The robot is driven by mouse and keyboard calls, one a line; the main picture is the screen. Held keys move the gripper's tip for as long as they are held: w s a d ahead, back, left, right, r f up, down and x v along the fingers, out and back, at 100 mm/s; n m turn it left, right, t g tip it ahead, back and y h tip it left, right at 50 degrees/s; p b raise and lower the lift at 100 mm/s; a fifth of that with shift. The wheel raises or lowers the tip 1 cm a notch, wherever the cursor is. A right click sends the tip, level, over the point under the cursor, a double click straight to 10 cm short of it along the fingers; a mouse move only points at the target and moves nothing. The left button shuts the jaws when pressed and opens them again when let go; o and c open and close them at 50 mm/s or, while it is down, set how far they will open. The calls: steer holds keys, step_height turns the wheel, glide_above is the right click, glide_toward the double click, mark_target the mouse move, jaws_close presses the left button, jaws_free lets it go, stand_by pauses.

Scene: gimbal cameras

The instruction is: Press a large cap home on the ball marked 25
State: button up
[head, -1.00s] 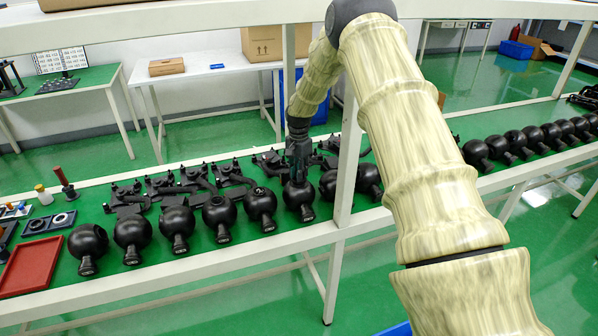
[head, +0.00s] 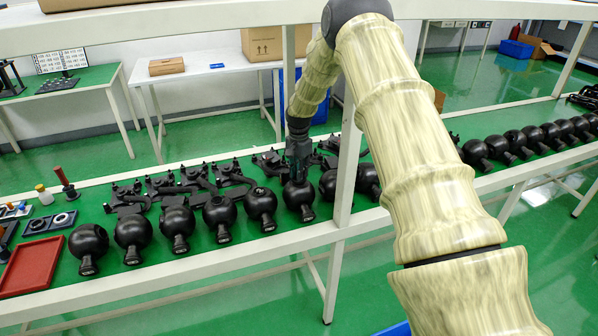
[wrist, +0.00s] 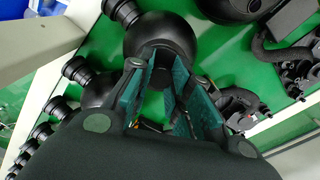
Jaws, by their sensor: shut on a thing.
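A row of black balls with short necks stands on the green bench in the head view. My gripper (head: 298,176) points down onto the top of one ball (head: 298,199), just left of the white post. In the wrist view my gripper (wrist: 160,68) has its green-lined fingers at that ball (wrist: 160,35). They are closed on a dark piece at the ball's top, apparently a cap, mostly hidden by the fingers. I cannot see a gap between piece and ball. No number, 25 included, can be read on any ball.
A white post (head: 346,160) stands close to the right of my gripper. Neighbouring balls (head: 260,203) stand close on both sides. Black bracket-like parts (head: 130,198) lie behind the row. A red tray (head: 30,265) is at the far left.

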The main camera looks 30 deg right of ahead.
steer(key=shift+f, duration=0.75)
steer(key=o, duration=0.8)
steer(key=shift+r, duration=3.7)
